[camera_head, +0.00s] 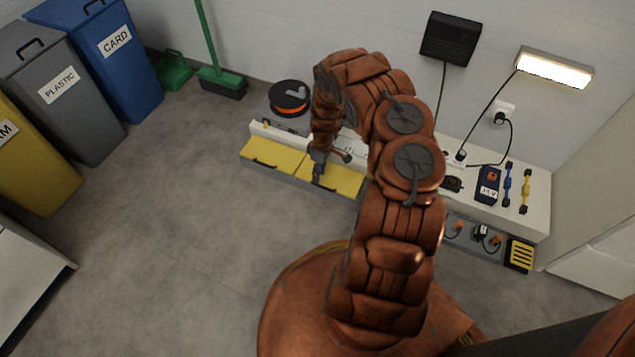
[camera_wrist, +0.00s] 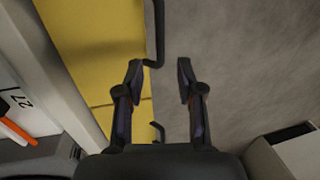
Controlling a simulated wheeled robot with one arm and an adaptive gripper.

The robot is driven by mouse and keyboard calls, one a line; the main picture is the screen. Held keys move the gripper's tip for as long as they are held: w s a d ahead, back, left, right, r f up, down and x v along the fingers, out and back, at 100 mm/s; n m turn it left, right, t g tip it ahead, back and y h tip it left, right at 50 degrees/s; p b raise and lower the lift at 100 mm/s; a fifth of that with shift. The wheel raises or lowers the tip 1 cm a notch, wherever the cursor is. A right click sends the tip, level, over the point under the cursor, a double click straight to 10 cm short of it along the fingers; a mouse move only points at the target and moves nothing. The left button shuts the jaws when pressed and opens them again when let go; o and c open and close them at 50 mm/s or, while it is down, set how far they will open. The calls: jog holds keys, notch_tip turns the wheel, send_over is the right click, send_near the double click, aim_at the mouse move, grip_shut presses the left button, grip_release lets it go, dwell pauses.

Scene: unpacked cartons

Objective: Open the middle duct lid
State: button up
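The middle duct lid (camera_head: 345,181) is yellow and lies flat and closed on the low duct, beside the left lid (camera_head: 272,156). My gripper (camera_head: 317,179) is low over the front of the middle lid, near its left end. In the wrist view the middle lid (camera_wrist: 95,45) fills the upper left, and its black bar handle (camera_wrist: 159,35) runs along the front edge. My gripper (camera_wrist: 158,72) is open, with one fingertip on each side of the handle's near end; contact cannot be told. My arm hides the lid's right part in the head view.
A white ledge (camera_head: 535,205) behind the duct bears a device with an orange-black disc (camera_head: 289,97), a meter (camera_head: 488,186) and tools. An uncovered duct section (camera_head: 462,246) with plugs is at right, beside a yellow slotted block (camera_head: 520,255). The floor in front is clear.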

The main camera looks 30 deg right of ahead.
aim_at(329, 176)
jog(key=b+x, duration=0.1)
jog(key=x, duration=0.3)
grip_shut()
dwell(0.7)
